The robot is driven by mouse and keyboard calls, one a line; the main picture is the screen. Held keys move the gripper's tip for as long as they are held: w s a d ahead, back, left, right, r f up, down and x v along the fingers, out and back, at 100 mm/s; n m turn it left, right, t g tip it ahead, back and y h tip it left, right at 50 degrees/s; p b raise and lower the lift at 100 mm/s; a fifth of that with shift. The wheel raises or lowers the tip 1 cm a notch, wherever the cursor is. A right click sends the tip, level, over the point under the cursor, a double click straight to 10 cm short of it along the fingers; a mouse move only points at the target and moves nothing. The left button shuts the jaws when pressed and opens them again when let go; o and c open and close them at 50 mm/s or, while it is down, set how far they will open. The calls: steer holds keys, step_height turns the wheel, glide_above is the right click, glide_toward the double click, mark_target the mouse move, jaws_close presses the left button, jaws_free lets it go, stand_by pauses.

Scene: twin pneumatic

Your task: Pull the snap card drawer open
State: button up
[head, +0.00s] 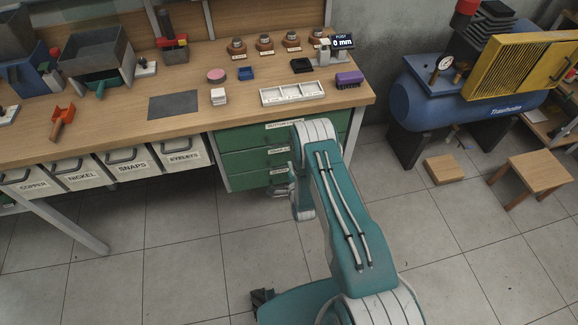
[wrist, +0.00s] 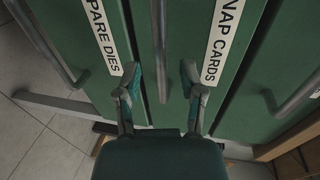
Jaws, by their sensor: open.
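The snap card drawer has a green front (wrist: 200,25) with a white "SNAP CARDS" label (wrist: 222,42) in the wrist view. Its grey bar handle (wrist: 160,45) runs up the middle of that view. My gripper (wrist: 160,82) is open, one finger on each side of the handle. The handle lies between the fingers in the picture; I cannot tell whether they touch it. The drawer looks shut. In the head view the green drawer unit (head: 240,160) stands under the bench's right end. My gripper (head: 279,190) is mostly hidden there behind my arm.
The "SPARE DIES" drawer (wrist: 85,70) adjoins on the left in the wrist view. Another drawer's handle (wrist: 295,97) is on the right. The workbench (head: 185,75) holds small parts. A blue compressor (head: 475,100) and a stool (head: 533,172) stand right. The tiled floor in front is clear.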

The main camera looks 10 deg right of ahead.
steer(key=shift+x, duration=1.2)
steer(key=shift+a, duration=0.1)
jaws_close()
steer(key=shift+s, duration=0.15)
